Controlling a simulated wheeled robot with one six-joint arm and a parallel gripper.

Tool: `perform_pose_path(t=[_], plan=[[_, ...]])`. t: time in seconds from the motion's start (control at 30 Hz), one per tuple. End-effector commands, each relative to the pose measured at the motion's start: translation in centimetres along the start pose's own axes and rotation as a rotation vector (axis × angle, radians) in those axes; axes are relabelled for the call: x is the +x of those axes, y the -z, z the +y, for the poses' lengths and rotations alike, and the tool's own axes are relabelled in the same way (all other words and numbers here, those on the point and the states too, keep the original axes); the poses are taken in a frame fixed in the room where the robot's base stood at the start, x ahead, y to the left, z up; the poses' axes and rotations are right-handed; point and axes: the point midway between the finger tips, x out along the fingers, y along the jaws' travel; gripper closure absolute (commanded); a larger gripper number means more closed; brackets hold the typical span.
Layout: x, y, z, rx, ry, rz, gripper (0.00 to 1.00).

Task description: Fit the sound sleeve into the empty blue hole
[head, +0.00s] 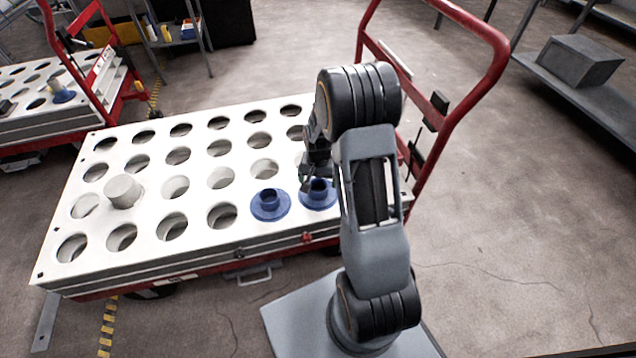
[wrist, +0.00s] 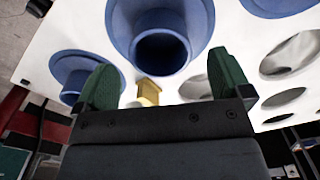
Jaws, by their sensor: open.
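The white board (head: 150,250) has rows of round holes. Two blue flanged sockets, one left (head: 270,204) and one right (head: 318,194), sit near its front right; their centres look dark. A pale grey cylinder (head: 123,190) stands up from the board at the left. In the wrist view, one blue socket (wrist: 160,50) lies just beyond my fingers, with another (wrist: 75,72) to the left. A small tan block-like piece (wrist: 148,90) shows between the fingers, apart from both. My gripper (wrist: 165,78) is open above the board. I cannot tell which piece is the sound sleeve.
The board rests on a red cart with a tall red handle (head: 497,75) at the right. A second cart board (head: 40,120) stands at the far left. A grey box (head: 580,60) sits on a shelf at upper right. Open floor lies right of my arm.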

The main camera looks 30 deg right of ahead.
Motion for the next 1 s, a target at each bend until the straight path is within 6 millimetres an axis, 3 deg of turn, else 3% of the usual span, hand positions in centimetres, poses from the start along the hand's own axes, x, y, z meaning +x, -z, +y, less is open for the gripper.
perform_pose_path(t=[0.03,0.2,0.43,0.63,1.0], plan=[[-1.7,0.1,0.0,0.000,0.001,0.003,0.04],[-5.1,0.0,0.0,0.000,0.001,0.004,0.04],[-8.5,0.0,-0.1,0.000,0.001,0.003,0.04],[-9.8,0.0,0.0,0.000,0.000,0.001,0.04],[-10.1,0.0,0.0,0.000,0.000,0.000,0.04]])
